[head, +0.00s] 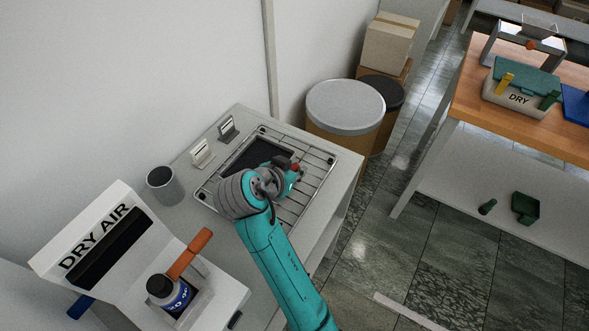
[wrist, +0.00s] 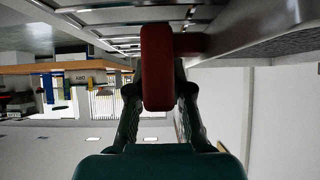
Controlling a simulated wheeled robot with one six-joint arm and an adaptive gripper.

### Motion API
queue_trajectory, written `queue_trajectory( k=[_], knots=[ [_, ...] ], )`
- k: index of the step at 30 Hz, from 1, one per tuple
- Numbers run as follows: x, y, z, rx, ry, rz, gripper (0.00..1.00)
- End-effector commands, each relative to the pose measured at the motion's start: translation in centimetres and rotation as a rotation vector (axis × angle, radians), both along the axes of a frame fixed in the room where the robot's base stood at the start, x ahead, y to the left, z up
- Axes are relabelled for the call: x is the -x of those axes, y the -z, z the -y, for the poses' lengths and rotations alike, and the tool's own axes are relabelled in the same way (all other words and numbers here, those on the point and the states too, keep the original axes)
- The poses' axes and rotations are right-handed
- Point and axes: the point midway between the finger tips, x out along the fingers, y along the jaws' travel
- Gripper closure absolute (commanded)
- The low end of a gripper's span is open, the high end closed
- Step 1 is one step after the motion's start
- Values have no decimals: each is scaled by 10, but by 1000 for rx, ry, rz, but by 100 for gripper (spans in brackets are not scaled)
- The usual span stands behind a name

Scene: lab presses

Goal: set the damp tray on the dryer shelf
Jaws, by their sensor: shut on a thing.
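A dark, shallow tray (head: 252,155) is over the wire rack (head: 318,163) on the grey bench, partly hidden behind my wrist. I cannot tell whether the tray rests on the wires or hangs just above them. My gripper (head: 288,176) is at the tray's near right side, shut on its red handle (head: 295,167). In the wrist view the red handle (wrist: 156,65) is between the fingers of my gripper (wrist: 158,100), and a grey metal edge (wrist: 265,22) runs off to the right.
A white DRY AIR machine (head: 95,240) stands at the front left, with an orange lever (head: 190,252). A grey cup (head: 161,180) and two small label stands (head: 202,152) are beside the rack. Drums (head: 345,105) stand behind the bench. A wooden table (head: 550,130) is at right.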

Motion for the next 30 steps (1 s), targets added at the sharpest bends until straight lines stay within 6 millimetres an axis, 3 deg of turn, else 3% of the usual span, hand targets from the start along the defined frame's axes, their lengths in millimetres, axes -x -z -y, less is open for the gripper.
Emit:
queue_trajectory(
  k=[11, 12, 14, 15, 25, 30],
  knots=[
    [0, 5, 0, -1, 0, 2, 100],
    [0, 5, 0, -1, 0, 2, 73],
    [0, 5, 0, -1, 0, 2, 58],
    [0, 5, 0, -1, 0, 2, 55],
    [0, 8, 0, 0, 0, 0, 55],
    [13, -6, -10, -2, -2, 4, 55]
  ],
)
